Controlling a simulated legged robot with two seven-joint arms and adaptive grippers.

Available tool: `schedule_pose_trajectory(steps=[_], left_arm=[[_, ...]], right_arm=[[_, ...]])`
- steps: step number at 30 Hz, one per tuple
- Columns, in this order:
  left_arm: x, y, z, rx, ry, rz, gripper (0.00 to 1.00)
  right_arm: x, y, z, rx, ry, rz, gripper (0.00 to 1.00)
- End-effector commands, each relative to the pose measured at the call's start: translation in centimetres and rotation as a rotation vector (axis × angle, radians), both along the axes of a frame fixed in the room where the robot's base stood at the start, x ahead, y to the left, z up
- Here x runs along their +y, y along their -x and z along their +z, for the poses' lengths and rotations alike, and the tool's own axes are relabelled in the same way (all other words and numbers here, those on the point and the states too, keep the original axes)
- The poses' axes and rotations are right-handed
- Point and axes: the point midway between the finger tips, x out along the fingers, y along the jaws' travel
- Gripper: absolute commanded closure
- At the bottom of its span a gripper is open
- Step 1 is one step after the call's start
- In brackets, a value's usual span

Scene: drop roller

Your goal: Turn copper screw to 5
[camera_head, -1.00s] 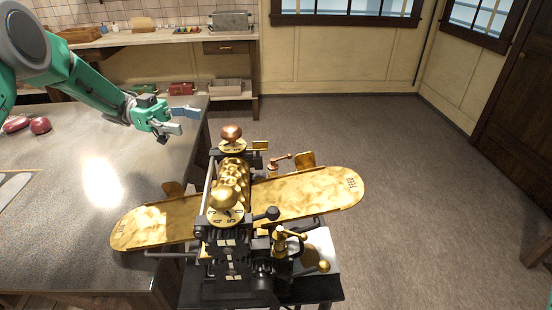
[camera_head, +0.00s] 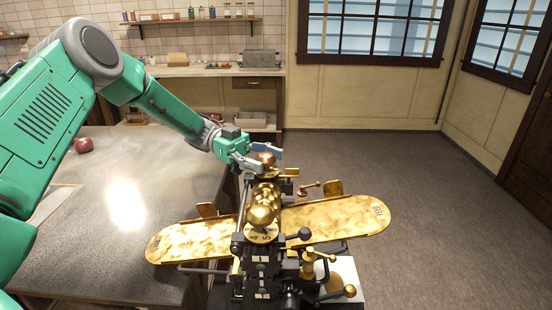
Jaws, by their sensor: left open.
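The copper screw (camera_head: 266,157) is a round copper knob at the far end of the drop roller machine (camera_head: 264,192). My left gripper (camera_head: 266,160) is open at the copper screw, its fingers on either side of the knob. I cannot tell whether they touch it. The numbered dial under the copper screw is mostly hidden, and I cannot read its setting. A gold screw (camera_head: 261,215) stands on a numbered dial (camera_head: 261,235) at the near end. My right gripper is not in view.
A gold tray marked FEED (camera_head: 345,218) extends right of the rollers, and another gold tray (camera_head: 190,240) extends left. A grey table (camera_head: 120,255) lies at left. Open floor (camera_head: 450,230) lies at right.

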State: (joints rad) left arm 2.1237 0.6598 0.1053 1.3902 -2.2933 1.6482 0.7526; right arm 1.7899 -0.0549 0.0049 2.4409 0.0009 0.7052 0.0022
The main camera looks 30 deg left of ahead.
Motion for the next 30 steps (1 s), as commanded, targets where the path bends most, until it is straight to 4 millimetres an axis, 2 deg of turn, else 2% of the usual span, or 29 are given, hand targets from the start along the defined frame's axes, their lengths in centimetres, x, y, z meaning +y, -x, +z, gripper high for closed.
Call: schedule_pose_trajectory(steps=[3, 6, 17, 21, 30], left_arm=[[-1.5, 0.1, 0.1, 0.000, 0.002, -0.001, 0.51], [-2.2, 0.2, 0.0, 0.000, 0.003, 0.000, 0.51], [-2.6, 0.2, -0.1, -0.001, 0.002, 0.001, 0.51], [-2.7, 0.2, -0.1, -0.001, 0.001, 0.001, 1.00], [-2.6, 0.1, 0.0, -0.002, 0.001, 0.003, 1.00]], right_arm=[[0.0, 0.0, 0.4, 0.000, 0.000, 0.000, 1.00], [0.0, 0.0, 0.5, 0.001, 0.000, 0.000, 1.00], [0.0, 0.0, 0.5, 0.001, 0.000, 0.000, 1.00], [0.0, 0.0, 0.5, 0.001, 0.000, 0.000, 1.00], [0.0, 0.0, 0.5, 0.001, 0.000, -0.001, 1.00]])
